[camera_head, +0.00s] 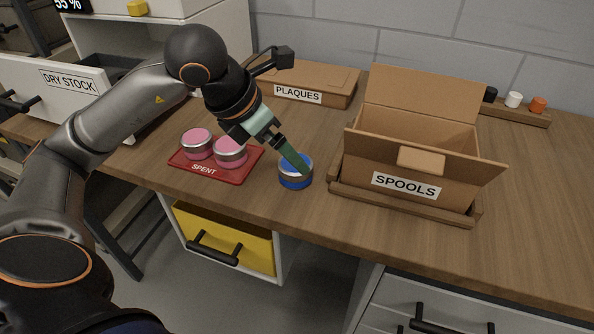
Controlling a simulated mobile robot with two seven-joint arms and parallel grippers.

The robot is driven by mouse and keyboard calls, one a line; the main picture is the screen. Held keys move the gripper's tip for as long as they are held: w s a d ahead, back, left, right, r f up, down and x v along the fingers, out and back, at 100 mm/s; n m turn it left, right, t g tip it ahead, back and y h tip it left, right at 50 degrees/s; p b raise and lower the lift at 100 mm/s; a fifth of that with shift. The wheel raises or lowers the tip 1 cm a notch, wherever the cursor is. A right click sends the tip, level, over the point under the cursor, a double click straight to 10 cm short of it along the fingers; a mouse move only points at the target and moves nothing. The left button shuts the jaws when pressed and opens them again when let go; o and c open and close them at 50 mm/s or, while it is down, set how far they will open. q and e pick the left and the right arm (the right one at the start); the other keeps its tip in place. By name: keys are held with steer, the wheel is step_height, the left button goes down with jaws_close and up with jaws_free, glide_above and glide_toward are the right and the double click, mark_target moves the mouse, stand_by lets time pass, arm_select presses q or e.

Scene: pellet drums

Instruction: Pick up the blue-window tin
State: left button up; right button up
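The blue-window tin (296,182) is a short round tin with a blue top and a silver band. It stands upright on the wooden table near the front edge, between the red mat and the SPOOLS box. My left gripper (303,168) reaches in from the upper left, with its green fingers over the top of the tin and hiding part of it. I cannot tell whether the fingers touch the tin or how far apart they are. My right gripper is out of view.
Two pink-topped tins (197,143) sit on the red SPENT mat (205,169) left of the tin. The open SPOOLS box (405,187) stands close on its right in a wooden tray. A PLAQUES box (335,85) lies behind. The table's right side is clear.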

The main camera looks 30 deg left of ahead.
mark_target(296, 171)
arm_select(q)
steer(key=x, duration=0.5)
steer(key=shift+d+f, duration=0.2)
steer(key=shift+f, duration=0.2)
steer(key=shift+c, duration=0.2)
steer(key=shift+r, duration=0.1)
steer(key=c, duration=1.4)
